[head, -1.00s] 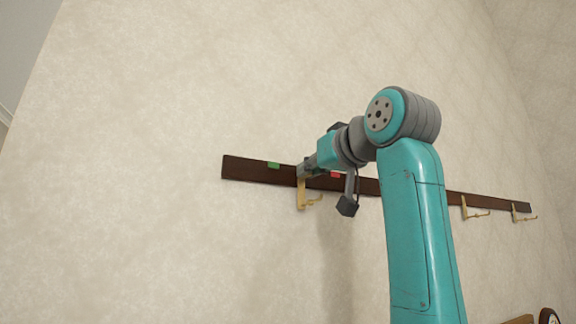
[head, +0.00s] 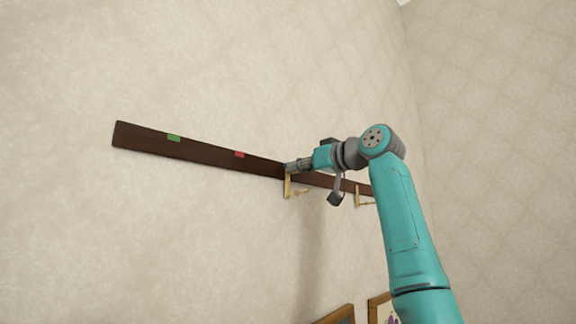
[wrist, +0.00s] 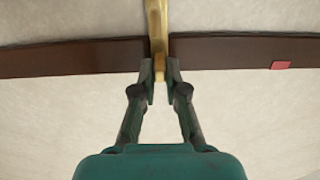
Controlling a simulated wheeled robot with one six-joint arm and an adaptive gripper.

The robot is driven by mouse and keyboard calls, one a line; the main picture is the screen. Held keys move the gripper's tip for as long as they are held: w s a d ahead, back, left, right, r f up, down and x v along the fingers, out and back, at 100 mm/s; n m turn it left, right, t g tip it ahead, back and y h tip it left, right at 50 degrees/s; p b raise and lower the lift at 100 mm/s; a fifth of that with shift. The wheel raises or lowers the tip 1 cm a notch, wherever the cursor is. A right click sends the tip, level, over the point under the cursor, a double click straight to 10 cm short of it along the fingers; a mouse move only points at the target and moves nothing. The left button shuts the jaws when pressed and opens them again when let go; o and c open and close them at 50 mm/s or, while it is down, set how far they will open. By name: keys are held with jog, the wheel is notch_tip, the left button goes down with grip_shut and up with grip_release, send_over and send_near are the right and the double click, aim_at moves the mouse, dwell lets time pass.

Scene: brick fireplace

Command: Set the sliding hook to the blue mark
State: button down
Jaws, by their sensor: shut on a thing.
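A dark wooden rail (head: 205,149) runs along the wall. The brass sliding hook (head: 288,187) sits on it, right of the red mark (head: 239,155) and the green mark (head: 174,137). My gripper (head: 291,167) is shut on the hook at the rail. In the wrist view the hook (wrist: 156,28) stands upright between my fingertips (wrist: 160,74), and the red mark (wrist: 280,65) lies off to the right on the rail. I cannot make out a blue mark; part of the rail is hidden behind my gripper and arm.
Another brass hook (head: 357,196) is on the rail a short way right of the held one, near my arm. Picture frames (head: 380,309) hang low on the wall. The rail to the left of the held hook is clear.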

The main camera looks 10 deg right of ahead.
jog(key=shift+d+r, duration=0.1)
jog(key=shift+d, duration=0.05)
jog(key=c, duration=1.2)
grip_release()
jog(key=shift+w+d, duration=0.1)
jog(key=shift+w, duration=0.1)
jog(key=shift+s, duration=0.1)
jog(key=v, duration=1.1)
jog(key=shift+s+d, duration=0.2)
jog(key=shift+s, duration=0.1)
